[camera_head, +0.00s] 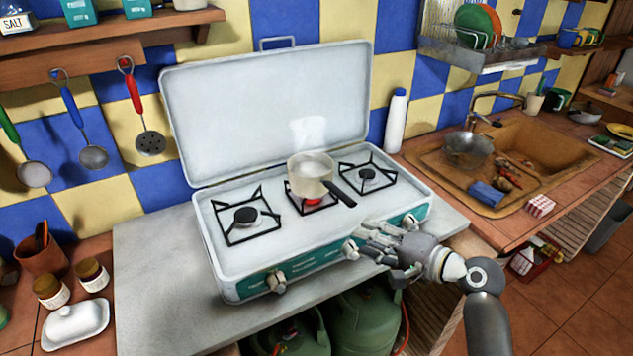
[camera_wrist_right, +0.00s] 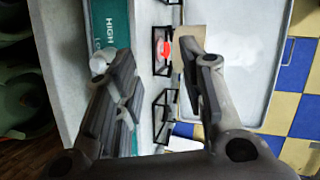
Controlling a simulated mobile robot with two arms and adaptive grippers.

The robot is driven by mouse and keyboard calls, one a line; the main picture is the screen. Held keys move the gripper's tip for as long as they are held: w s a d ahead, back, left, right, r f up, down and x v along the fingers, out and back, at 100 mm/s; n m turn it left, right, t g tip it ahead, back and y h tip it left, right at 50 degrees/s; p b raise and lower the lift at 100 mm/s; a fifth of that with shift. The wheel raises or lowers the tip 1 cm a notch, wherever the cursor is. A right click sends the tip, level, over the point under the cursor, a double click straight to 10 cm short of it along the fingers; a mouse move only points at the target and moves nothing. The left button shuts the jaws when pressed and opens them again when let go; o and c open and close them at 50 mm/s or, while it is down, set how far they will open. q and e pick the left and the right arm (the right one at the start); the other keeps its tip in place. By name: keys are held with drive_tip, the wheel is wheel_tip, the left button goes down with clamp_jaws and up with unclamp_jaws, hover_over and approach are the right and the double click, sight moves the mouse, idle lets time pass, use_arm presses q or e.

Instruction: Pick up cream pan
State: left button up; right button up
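The cream pan (camera_head: 311,166) stands upright on the middle burner of the white camping stove (camera_head: 215,260). Its dark handle (camera_head: 340,193) points toward the lower right, over the stove's front. Steam shows above it. My right gripper (camera_head: 372,240) is in front of the stove by its knobs, below and right of the handle, apart from the pan. In the right wrist view my right gripper (camera_wrist_right: 162,80) has its fingers spread with nothing held between them. A tan patch beside the right finger there may be the pan, mostly hidden. My left gripper is not in view.
The stove's raised lid (camera_head: 265,110) stands behind the burners. A white bottle (camera_head: 396,120) stands right of it, then a sink (camera_head: 540,150). Ladles (camera_head: 92,155) hang at left. A butter dish (camera_head: 75,323) and jars stand lower left. Green gas bottles (camera_head: 362,320) sit below.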

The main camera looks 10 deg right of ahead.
drive_tip(key=m+t, duration=0.1)
drive_tip(key=m, duration=0.1)
approach(336, 195)
drive_tip(key=w, duration=0.1)
drive_tip(key=w+a+f+p, duration=0.1)
drive_tip(key=w+y, duration=0.1)
drive_tip(key=shift+a+f+t, duration=0.3)
drive_tip(key=shift+a, duration=0.05)
drive_tip(key=shift+w+a+f, duration=0.1)
drive_tip(key=shift+w+a, duration=0.1)
drive_tip(key=shift+w, duration=0.15)
drive_tip(key=p+x, duration=0.2)
drive_tip(key=x, duration=0.2)
drive_tip(key=shift+w+a, duration=0.15)
drive_tip(key=shift+a, duration=0.2)
drive_tip(key=shift+w+a, duration=0.2)
drive_tip(key=shift+w, duration=0.15)
drive_tip(key=shift+s, duration=0.1)
drive_tip(key=shift+c, duration=0.7)
drive_tip(key=shift+f, duration=0.1)
clamp_jaws()
